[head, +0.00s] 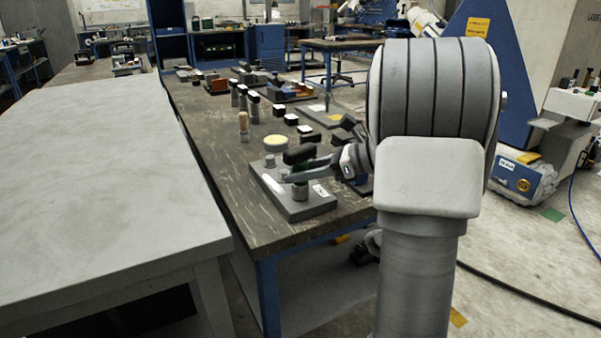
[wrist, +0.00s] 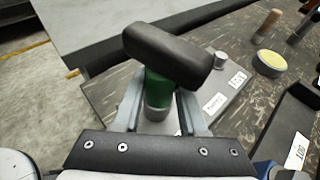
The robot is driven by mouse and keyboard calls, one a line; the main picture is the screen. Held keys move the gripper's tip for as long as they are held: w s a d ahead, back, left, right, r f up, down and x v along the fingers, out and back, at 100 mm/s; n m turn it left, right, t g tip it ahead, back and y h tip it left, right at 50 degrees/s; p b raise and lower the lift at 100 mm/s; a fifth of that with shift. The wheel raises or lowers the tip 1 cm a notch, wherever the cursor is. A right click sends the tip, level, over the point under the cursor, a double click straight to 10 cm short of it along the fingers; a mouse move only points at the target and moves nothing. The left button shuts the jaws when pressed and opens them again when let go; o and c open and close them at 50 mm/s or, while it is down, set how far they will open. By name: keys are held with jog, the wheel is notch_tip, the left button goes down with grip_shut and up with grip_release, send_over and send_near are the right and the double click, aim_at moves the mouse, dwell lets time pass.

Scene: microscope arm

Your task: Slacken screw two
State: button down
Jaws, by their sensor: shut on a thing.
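A flat grey plate (head: 270,192) lies on the dark workbench, with white labels on it. A tool with a black T-shaped handle (head: 299,154) stands about upright over its front part. In the wrist view, the tool (wrist: 168,52) has a green shaft above a grey cylinder (wrist: 157,113). I cannot tell whether this cylinder is a screw or the tool's end. My gripper (wrist: 160,103) is shut on the tool below its handle; it reaches in from the right in the head view (head: 302,174). A short grey peg (head: 269,160) stands at the plate's back; label text is unreadable.
A yellow-topped round tin (head: 276,143) and a wooden-handled piece (head: 243,126) stand behind the plate. Several black-topped upright tools and small blocks stand farther back. A dark tray (wrist: 290,130) is on the right in the wrist view. A bare grey table (head: 95,165) is at left.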

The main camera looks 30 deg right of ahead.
aim_at(297, 147)
jog(key=shift+r+n+g+y, duration=0.1)
jog(key=shift+n+g+y, duration=0.4)
jog(key=shift+n+g, duration=0.3)
jog(key=shift+w, duration=0.1)
jog(key=shift+n+g+y+p, duration=0.3)
jog(key=shift+n+g+y, duration=0.4)
jog(key=shift+n+g, duration=0.4)
jog(key=shift+m+t+h+b, duration=0.3)
jog(key=shift+m+t+b, duration=0.1)
jog(key=shift+m+t, duration=0.1)
jog(key=shift+r, duration=0.1)
jog(key=shift+r+p, duration=1.35)
jog(key=shift+r, duration=1.55)
